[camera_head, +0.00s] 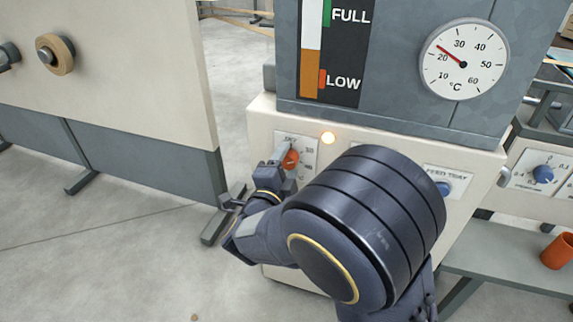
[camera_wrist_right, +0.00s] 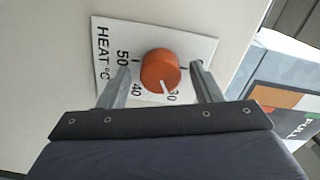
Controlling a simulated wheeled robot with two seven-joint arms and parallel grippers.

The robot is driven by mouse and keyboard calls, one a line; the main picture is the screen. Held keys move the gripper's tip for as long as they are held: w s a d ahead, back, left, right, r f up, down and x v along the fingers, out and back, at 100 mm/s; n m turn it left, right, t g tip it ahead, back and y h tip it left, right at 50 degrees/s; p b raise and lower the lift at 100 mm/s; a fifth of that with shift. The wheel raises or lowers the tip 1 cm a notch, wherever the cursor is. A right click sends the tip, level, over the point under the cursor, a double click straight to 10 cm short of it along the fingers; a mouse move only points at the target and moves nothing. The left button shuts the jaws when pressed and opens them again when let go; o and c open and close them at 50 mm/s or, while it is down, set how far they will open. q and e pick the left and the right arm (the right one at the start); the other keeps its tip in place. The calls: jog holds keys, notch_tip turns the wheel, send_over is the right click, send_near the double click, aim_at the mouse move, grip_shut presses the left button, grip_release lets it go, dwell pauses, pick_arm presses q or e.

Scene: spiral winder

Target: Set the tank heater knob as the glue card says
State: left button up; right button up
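The orange tank heater knob (camera_head: 290,159) sits on a white plate on the cream front of the tank unit. In the right wrist view the knob (camera_wrist_right: 160,68) has a white pointer mark near the 30, on the side toward 40; its plate (camera_wrist_right: 101,32) reads HEAT °C. My right gripper (camera_head: 280,164) is at the knob. Its two fingers stand on either side of the knob, with a visible gap on each side, so it is open. My left gripper is not in view. I see no glue card.
A blue knob (camera_head: 444,188) marked FEED TRAY and another blue knob (camera_head: 543,174) are to the right. An orange cup (camera_head: 558,252) stands lower right.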

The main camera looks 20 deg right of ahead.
jog(key=p+v, duration=0.2)
jog(key=v, duration=0.5)
jog(key=shift+s+a, duration=0.25)
jog(key=shift+s, duration=0.1)
jog(key=shift+w, duration=0.1)
